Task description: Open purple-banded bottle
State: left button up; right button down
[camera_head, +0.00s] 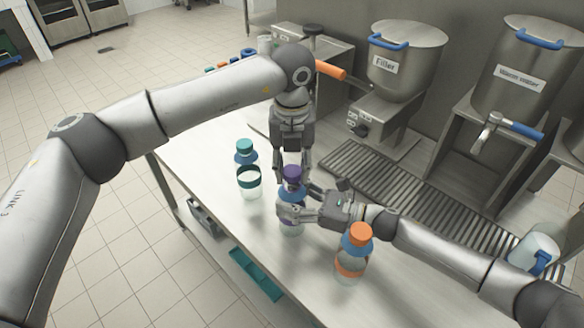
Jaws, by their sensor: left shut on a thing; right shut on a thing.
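The purple-banded bottle (291,227) stands upright on the steel table, with a purple cap (292,173) on its top and a blue neck. My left gripper (291,170) points down from above and is shut on the purple cap. My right gripper (288,208) comes in from the right and is shut around the bottle's body, hiding part of it and most of its band. The cap sits at the bottle's neck; I cannot tell whether it is loose.
A teal-capped bottle (249,178) stands to the left, and an orange-capped bottle (353,255) stands in front to the right, close to my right arm. The filler (402,65) and warm water tank (518,75) stand behind a slatted drain (410,205). A white jug (533,252) is far right.

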aim_at(292, 170)
pick_arm(q)
jog(key=shift+r, duration=0.1)
jog(key=shift+r, duration=1.9)
pick_arm(e)
jog(key=shift+c, duration=1.9)
grip_release()
jog(key=v, duration=0.7)
pick_arm(q)
jog(key=shift+r+p, duration=0.6)
jog(key=shift+p, duration=0.05)
notch_tip(292, 170, up, 9)
jog(key=p, duration=0.8)
jog(key=shift+f+p, duration=0.2)
jog(key=shift+p, duration=0.15)
pick_arm(e)
notch_tip(292, 170, up, 10)
jog(key=shift+s+d, duration=0.15)
jog(key=shift+d, duration=0.15)
